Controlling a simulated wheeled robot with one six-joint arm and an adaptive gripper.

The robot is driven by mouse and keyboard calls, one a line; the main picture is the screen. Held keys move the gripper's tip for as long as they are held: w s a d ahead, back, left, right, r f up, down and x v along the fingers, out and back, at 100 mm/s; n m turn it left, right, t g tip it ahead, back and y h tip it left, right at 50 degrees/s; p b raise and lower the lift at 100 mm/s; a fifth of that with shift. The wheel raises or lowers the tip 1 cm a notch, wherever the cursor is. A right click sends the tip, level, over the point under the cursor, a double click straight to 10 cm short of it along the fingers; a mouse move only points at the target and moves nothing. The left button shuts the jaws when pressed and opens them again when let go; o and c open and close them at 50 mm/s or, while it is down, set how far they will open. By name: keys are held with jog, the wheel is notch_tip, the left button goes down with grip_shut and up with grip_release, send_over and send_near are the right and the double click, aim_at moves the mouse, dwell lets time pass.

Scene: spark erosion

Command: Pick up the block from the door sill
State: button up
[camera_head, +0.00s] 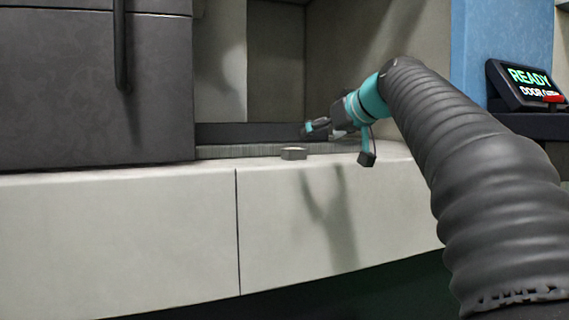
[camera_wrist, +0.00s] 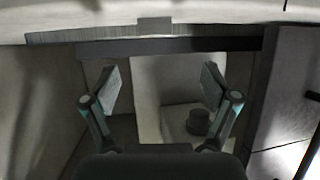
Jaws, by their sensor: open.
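The block (camera_head: 293,153) is small and grey. It sits on the door sill (camera_head: 225,153), near the front edge of the machine opening. My gripper (camera_head: 312,128) is above and slightly right of the block, apart from it. In the wrist view the fingers of my gripper (camera_wrist: 160,87) are spread with nothing between them. The block (camera_wrist: 154,25) shows at the top of that view, on the ribbed sill strip (camera_wrist: 85,34), beyond the fingertips.
A dark bar (camera_head: 250,131) runs behind the sill. A dark cylinder (camera_wrist: 198,122) stands inside the machine. A dark door panel (camera_head: 95,90) with a handle (camera_head: 121,45) is left of the opening. A screen (camera_head: 528,84) reading READY is at the right.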

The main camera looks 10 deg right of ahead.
aim_at(295, 149)
jog(key=x, duration=0.8)
jog(key=shift+w+r, duration=0.15)
jog(key=shift+w, duration=0.2)
jog(key=shift+d+x, duration=0.1)
jog(key=shift+x, duration=1.25)
jog(key=shift+d+x, duration=0.15)
jog(key=shift+x, duration=1.15)
grip_shut()
